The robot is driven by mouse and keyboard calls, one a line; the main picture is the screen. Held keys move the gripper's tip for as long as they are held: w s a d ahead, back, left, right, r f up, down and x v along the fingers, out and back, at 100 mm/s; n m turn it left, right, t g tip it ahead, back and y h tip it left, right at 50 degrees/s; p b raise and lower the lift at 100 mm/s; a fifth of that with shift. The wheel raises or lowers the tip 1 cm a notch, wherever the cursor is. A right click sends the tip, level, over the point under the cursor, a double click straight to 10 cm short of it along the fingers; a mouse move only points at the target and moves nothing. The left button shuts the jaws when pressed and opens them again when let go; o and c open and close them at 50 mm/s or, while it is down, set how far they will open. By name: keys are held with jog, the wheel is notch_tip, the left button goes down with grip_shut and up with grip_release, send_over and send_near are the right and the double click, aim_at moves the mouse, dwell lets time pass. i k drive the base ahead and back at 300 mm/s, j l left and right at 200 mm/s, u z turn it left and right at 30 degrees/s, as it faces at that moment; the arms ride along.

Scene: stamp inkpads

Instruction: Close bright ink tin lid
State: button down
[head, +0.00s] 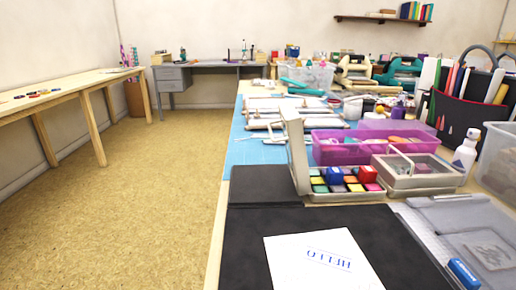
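The bright ink tin (347,199) stands on the worktable in the head view, right of centre, holding several coloured inkpads in red, blue, green, yellow and orange. Its pale lid (295,150) is open, standing nearly upright along the tin's left side and leaning slightly left. My gripper is not in view.
A second grey tin (425,183) stands close on the right. A purple bin (335,154) is behind. A black mat (263,240) with a HELLO card (310,272) lies in front. A white bottle (465,156) stands right. Open floor (150,200) lies left of the table.

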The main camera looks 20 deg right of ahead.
aim_at(291, 120)
jog(key=k+j+u, duration=0.1)
jog(key=i+j+u, duration=0.2)
jog(key=j+u, duration=0.2)
jog(key=j, duration=0.2)
jog(key=i+j, duration=0.4)
jog(key=i, duration=0.15)
jog(key=i+j, duration=0.4)
jog(key=i, duration=0.2)
